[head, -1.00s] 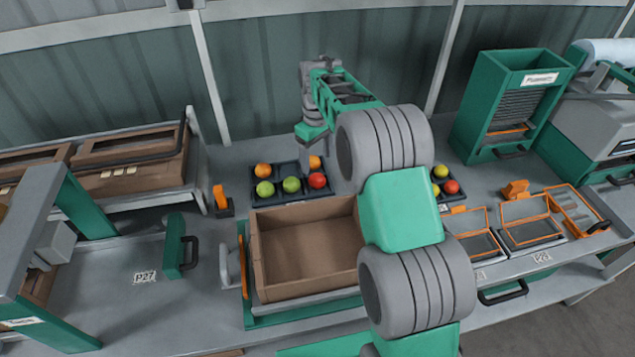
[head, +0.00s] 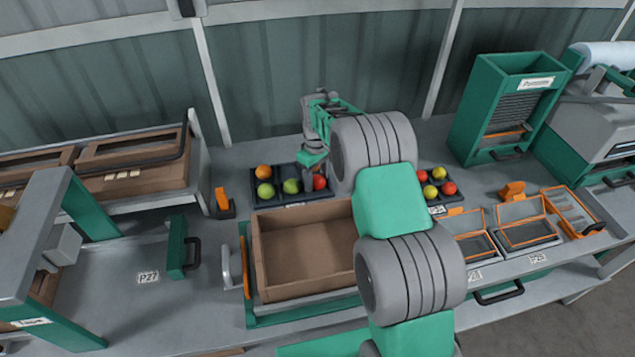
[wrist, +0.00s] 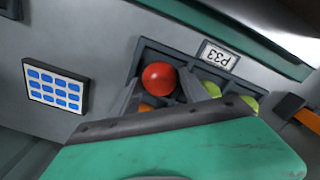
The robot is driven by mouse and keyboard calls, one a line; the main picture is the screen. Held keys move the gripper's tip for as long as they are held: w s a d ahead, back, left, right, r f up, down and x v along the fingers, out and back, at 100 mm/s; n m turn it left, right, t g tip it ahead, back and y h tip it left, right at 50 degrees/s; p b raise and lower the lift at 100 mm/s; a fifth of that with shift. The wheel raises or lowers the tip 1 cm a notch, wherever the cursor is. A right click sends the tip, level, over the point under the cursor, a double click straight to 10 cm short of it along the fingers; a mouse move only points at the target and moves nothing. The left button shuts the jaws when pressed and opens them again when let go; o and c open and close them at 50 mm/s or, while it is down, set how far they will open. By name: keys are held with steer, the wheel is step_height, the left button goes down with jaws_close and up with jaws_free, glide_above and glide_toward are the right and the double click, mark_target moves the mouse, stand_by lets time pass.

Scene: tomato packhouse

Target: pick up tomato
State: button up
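A red tomato (head: 320,183) sits in the right part of a dark tray (head: 270,204) behind the cardboard box. It also shows in the wrist view (wrist: 159,77), between the two grey fingers of my gripper (wrist: 162,88). The fingers are apart, one on each side of it; whether they touch it I cannot tell. In the head view my gripper (head: 309,180) points down over the tray's right side and hides part of it. An orange tomato (head: 263,171) and two green ones (head: 265,190) (head: 290,186) lie in other compartments. Another orange one (wrist: 146,108) is partly hidden in the wrist view.
An open, empty cardboard box (head: 280,277) stands in front of the tray. A second tray (head: 440,209) with several tomatoes is to the right, partly behind my arm. A green bin (head: 485,105) stands at back right. An orange-topped post (head: 221,200) is left of the tray.

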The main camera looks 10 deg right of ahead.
steer(key=c, duration=0.5)
steer(key=shift+r, duration=0.15)
